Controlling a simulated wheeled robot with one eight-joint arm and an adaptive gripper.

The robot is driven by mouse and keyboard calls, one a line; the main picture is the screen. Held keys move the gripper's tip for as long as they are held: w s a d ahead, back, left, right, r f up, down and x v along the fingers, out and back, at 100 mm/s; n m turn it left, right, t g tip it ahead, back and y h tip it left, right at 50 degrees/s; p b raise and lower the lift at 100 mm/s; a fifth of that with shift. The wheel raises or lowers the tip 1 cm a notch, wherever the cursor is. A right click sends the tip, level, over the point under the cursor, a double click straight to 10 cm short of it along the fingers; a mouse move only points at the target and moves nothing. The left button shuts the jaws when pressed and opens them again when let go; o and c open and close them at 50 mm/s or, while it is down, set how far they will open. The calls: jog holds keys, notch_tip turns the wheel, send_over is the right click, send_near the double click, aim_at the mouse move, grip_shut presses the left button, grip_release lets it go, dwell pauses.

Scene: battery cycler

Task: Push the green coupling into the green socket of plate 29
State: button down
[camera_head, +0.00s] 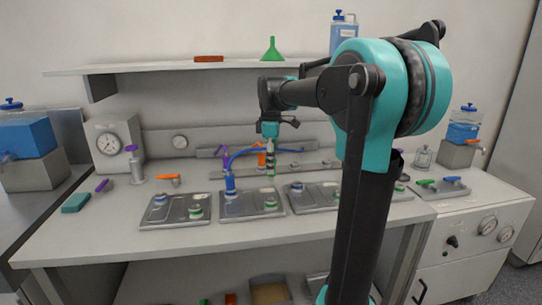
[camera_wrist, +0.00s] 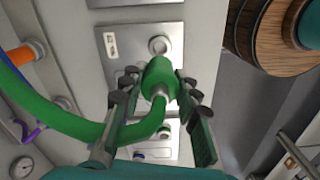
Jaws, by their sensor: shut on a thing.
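My gripper (camera_head: 270,130) points down over the row of metal plates. In the wrist view its fingers (camera_wrist: 158,92) are shut on the green coupling (camera_wrist: 160,76), with a green hose (camera_wrist: 60,118) curving off to the left. The coupling also shows below my gripper in the head view (camera_head: 270,166), above the second plate from the left (camera_head: 237,210). That plate has a green-ringed socket (camera_head: 270,204) near its right end. In the wrist view a metal plate (camera_wrist: 125,65) with a round socket (camera_wrist: 159,46) lies beyond the coupling. Plate numbers are not legible.
A blue coupling (camera_head: 230,184) with a blue hose stands on the second plate's left part. Another plate (camera_head: 165,219) lies to the left and one (camera_head: 315,190) to the right. A shelf (camera_head: 150,69) with a green funnel (camera_head: 272,50) runs behind my arm.

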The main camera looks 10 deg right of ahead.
aim_at(271, 181)
jog(key=shift+a+f, duration=0.1)
jog(key=shift+f, duration=3.15)
jog(key=shift+f, duration=0.45)
jog(key=shift+f, duration=0.25)
jog(key=shift+f, duration=0.25)
jog(key=shift+f, duration=0.2)
jog(key=shift+f, duration=0.55)
jog(key=c, duration=1)
grip_release()
jog(key=shift+c, duration=0.2)
